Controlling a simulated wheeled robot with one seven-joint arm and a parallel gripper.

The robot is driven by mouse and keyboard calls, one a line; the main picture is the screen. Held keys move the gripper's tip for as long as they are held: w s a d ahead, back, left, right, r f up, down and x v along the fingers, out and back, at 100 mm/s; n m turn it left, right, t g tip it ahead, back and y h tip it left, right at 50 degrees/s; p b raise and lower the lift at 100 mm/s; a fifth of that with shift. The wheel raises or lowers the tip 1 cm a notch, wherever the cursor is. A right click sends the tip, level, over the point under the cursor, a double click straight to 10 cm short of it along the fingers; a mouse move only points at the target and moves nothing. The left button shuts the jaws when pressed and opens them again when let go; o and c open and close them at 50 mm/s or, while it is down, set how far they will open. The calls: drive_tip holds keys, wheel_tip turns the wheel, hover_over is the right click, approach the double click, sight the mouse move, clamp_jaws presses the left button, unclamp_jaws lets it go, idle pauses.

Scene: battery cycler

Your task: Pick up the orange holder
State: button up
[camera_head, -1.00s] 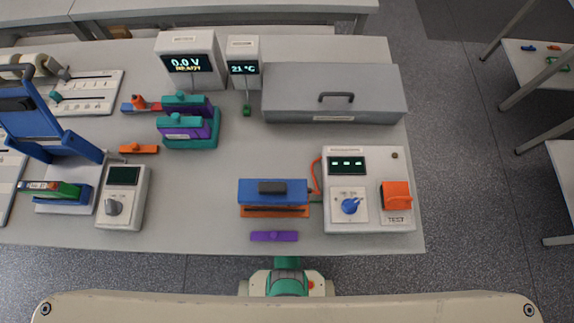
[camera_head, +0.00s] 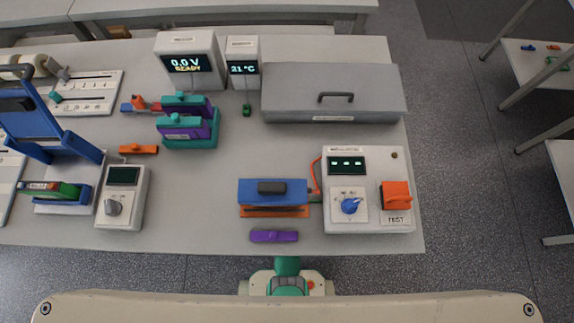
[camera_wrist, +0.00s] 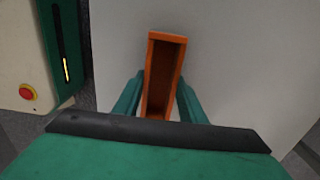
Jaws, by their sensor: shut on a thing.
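The orange holder (camera_wrist: 162,70) is a long, narrow, hollow orange box, open on the side facing the wrist camera. It stands between the two teal fingers of my gripper (camera_wrist: 157,98) in the wrist view. My gripper is shut on the holder, one finger along each side. I cannot make out my gripper or the held holder in the head view.
In the head view, a blue block (camera_head: 258,192) sits on an orange base (camera_head: 245,211), with a purple piece (camera_head: 273,236) in front. A tester with an orange switch (camera_head: 396,195) stands to the right. A small orange piece (camera_head: 138,150) lies left. The table's middle (camera_head: 195,195) is clear.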

drive_tip(key=s+a+r, duration=0.1)
drive_tip(key=s+r, duration=1)
drive_tip(key=s, duration=0.3)
drive_tip(key=shift+a, duration=0.15)
